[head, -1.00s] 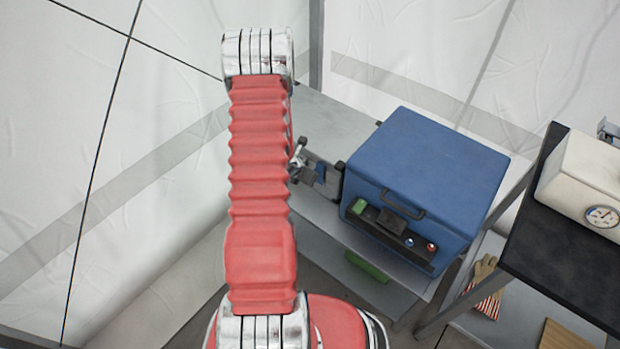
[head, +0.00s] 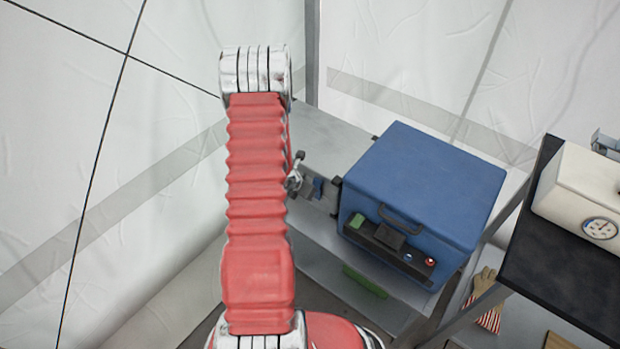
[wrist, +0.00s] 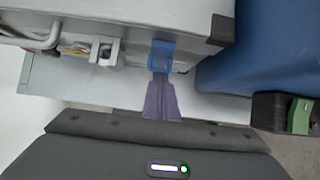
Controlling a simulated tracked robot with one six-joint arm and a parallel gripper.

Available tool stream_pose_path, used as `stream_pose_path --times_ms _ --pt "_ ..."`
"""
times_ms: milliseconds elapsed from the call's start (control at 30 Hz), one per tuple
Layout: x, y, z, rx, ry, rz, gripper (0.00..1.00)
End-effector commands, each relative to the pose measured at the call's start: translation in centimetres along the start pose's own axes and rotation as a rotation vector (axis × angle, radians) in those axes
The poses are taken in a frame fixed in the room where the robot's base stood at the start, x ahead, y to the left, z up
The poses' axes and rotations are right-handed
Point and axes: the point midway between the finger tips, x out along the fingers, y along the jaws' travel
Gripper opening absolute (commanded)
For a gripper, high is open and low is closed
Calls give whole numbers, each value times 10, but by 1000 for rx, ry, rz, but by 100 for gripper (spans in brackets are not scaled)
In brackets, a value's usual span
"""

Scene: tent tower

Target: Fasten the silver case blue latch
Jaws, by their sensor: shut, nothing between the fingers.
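The silver case (wrist: 130,25) fills the top of the wrist view. Its blue latch (wrist: 161,55) is on the front face, near the case's right corner. My gripper (wrist: 160,82) is shut and empty, its narrow purple-grey fingers pointing at the latch. The fingertips are at or just below the latch's lower edge; I cannot tell if they touch. I cannot tell whether the latch is fastened. In the head view the case (head: 328,197) is partly hidden behind my red arm, and the blue latch (head: 318,187) shows small beside the arm. My gripper is hidden there.
A big blue box (head: 425,185) with a black handle stands close right of the case on a grey shelf (head: 330,125). A dark table (head: 565,240) with a white gauge device (head: 585,200) is at right. White tent walls rise behind and left.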

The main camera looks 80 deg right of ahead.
Motion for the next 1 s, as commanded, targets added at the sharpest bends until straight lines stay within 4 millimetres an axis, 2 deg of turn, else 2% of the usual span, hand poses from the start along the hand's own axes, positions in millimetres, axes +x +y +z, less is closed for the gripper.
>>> stream_pose_path --times_ms 33,633,1000 --pt "-10 3 35 21 -62 2 0" --pt "-64 8 56 -4 -22 9 0" --pt "-76 11 60 -16 -12 14 0"
